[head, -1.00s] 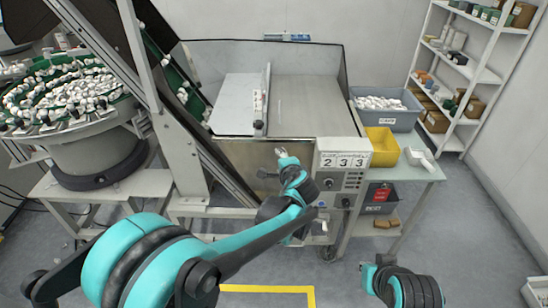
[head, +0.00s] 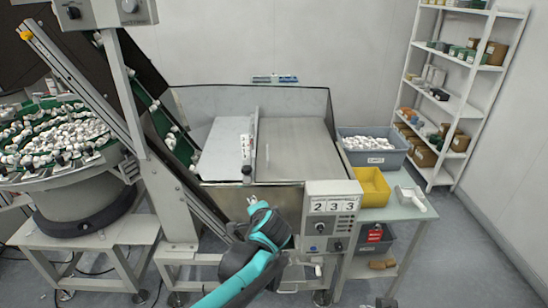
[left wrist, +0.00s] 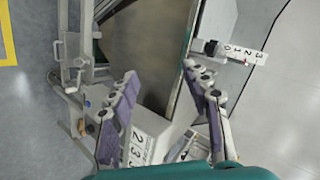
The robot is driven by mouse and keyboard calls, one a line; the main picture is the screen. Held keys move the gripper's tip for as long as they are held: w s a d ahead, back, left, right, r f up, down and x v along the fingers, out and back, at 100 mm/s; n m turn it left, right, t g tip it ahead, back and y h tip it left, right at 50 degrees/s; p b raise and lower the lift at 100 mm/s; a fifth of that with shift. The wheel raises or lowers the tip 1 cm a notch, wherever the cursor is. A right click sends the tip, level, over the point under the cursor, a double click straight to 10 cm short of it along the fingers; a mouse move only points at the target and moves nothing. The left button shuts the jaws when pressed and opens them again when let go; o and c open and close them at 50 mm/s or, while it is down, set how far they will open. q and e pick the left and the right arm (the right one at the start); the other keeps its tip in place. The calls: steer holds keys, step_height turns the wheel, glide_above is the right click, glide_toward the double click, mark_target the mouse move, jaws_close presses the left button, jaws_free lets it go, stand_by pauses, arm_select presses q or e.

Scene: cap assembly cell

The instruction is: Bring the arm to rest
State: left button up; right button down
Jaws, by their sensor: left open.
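My left gripper (head: 253,201) is in front of the metal machine, just left of its control panel (head: 332,206) with the digits 2 3 3. Its teal and dark arm comes up from the bottom edge. In the left wrist view the two fingers (left wrist: 160,74) are spread apart with nothing between them. I cannot tell whether the gripper touches the machine front. My right gripper is not in view.
A bowl feeder (head: 85,185) with white caps stands at left, beside a sloping conveyor. A grey bin (head: 372,158), a yellow bin (head: 371,182) and a white scoop (head: 411,198) are on the side table. A shelf (head: 452,105) stands at right.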

arm_select(q)
steer(key=s+a+f+n+g+h, duration=0.1)
steer(key=s+a+n, duration=0.1)
steer(key=s, duration=0.6)
steer(key=s+a+f+n+g+h, duration=0.1)
steer(key=s+a+f+n, duration=0.1)
steer(key=s+n, duration=0.3)
steer(key=s+a+f+n+g+h, duration=0.1)
steer(key=s+n, duration=0.3)
steer(key=s, duration=0.8)
steer(key=shift+s+a+f+h, duration=0.2)
steer(key=shift+s+a+h, duration=0.1)
steer(key=shift+a, duration=0.45)
